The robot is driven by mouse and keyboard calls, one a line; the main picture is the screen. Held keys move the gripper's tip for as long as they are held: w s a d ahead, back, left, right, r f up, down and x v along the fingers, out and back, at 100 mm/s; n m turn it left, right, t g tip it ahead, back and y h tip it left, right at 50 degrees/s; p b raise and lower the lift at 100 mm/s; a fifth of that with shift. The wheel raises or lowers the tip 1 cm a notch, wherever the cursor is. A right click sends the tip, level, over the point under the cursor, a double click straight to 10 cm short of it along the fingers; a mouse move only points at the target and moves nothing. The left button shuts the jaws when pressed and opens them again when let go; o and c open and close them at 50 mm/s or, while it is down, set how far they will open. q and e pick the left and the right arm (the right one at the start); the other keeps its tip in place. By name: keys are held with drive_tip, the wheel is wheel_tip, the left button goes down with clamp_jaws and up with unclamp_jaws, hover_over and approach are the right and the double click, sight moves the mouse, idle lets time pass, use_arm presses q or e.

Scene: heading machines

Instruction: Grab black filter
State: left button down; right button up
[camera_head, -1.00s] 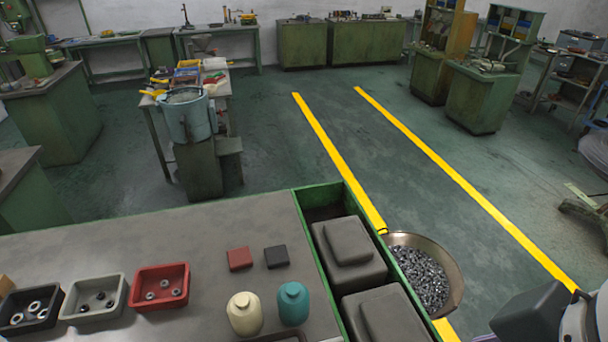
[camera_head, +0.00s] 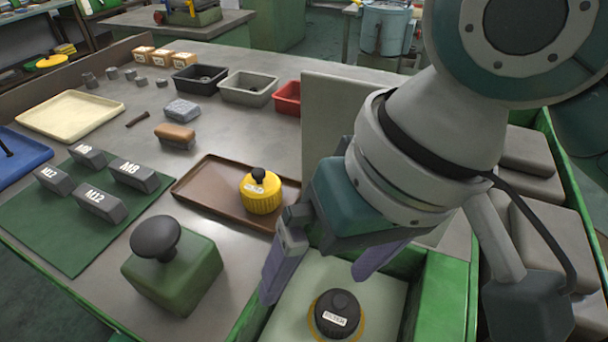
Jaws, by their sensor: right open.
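The black filter (camera_head: 337,313) is a round black knobbed piece with a white label. It sits on a yellow base in a pale-floored green bin at the bottom of the head view. My right gripper (camera_head: 318,275) is above and behind it, with its two purple-grey fingers apart and nothing between them. The filter is apart from the fingers. A yellow filter-like piece (camera_head: 261,196) with a black knob stands on a brown tray (camera_head: 205,183) left of the gripper. My left gripper does not show.
A green block with a black knob (camera_head: 172,265) stands at the front. Labelled grey blocks lie on a green mat (camera_head: 62,228). Black (camera_head: 200,80), grey (camera_head: 249,88) and red (camera_head: 287,97) bins stand behind. A grey upright panel (camera_head: 335,120) rises beside my right arm.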

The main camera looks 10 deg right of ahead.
drive_tip(key=w+d+f+m+h+b, duration=0.15)
drive_tip(key=w+f+b, duration=0.25)
drive_tip(key=f+b, duration=0.75)
drive_tip(key=m+g+h+b, duration=0.1)
drive_tip(key=m+b, duration=0.1)
drive_tip(key=b, duration=0.3)
hover_over(338, 310)
drive_tip(key=shift+n, duration=0.25)
drive_tip(key=f, duration=0.2)
drive_tip(key=w+f, duration=0.1)
drive_tip(key=f, duration=0.1)
drive_tip(key=shift+d+f, duration=0.1)
drive_tip(key=shift+f, duration=0.2)
drive_tip(key=shift+w+d+f+h+b, duration=0.2)
drive_tip(key=shift+d+f+h+b, duration=0.1)
drive_tip(key=shift+b, duration=0.15)
wheel_tip(338, 310, down, 9)
drive_tip(key=shift+s+a+f+b, duration=0.1)
drive_tip(key=shift+s+f+b, duration=0.1)
drive_tip(key=shift+b, duration=0.95)
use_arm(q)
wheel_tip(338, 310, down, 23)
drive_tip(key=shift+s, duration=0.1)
use_arm(e)
drive_tip(key=shift+c, duration=0.2)
